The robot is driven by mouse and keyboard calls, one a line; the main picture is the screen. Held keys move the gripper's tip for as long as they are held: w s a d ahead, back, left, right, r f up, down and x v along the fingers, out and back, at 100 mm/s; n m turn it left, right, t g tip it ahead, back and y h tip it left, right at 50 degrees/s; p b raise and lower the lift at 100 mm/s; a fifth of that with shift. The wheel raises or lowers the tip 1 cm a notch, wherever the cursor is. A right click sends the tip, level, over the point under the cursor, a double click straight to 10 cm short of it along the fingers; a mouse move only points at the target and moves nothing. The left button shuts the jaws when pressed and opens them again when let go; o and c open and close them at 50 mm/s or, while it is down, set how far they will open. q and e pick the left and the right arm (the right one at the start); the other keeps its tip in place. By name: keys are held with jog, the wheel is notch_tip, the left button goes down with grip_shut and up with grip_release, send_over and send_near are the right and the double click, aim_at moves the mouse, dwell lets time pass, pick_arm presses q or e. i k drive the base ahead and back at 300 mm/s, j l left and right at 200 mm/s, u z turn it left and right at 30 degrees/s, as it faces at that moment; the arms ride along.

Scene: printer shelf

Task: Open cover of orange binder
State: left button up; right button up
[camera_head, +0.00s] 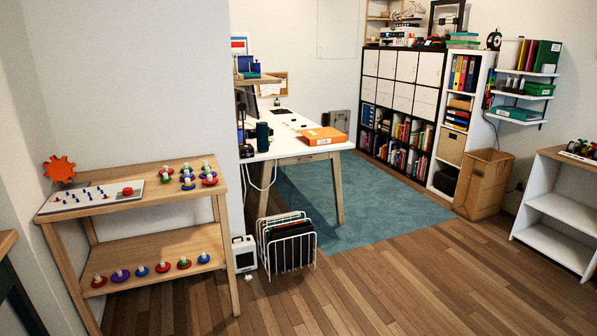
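An orange binder (323,135) lies flat and shut near the front right corner of the white desk (290,152). A small pale label shows on its near side. The desk stands in the middle of the view, some way off across the room. Neither of my grippers shows in this view, and no part of my arms is near the binder.
A wooden shelf (128,204) with pegs and coloured knobs stands at the left. A wire file rack (287,241) and a small white box (244,254) sit on the floor before the desk. A cardboard box (483,184) stands at the right. Wooden floor (400,280) lies open in front.

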aim_at(312, 133)
jog(key=i+l+z, duration=0.1)
jog(key=i+z, duration=0.35)
jog(key=i, duration=1.5)
jog(key=i+u, duration=0.1)
jog(key=i, duration=0.85)
jog(key=i+l+u, duration=0.1)
jog(key=i, duration=0.85)
jog(key=i+l+u, duration=0.2)
jog(key=i+l, duration=0.15)
jog(key=i+l+u, duration=0.45)
jog(key=l, duration=0.4)
jog(key=l+u, duration=0.2)
jog(key=l, duration=0.35)
jog(key=i+l+u, duration=0.25)
jog(key=i+l, duration=0.4)
jog(key=i+l+u, duration=0.25)
jog(key=i+l, duration=0.45)
jog(key=l, duration=0.15)
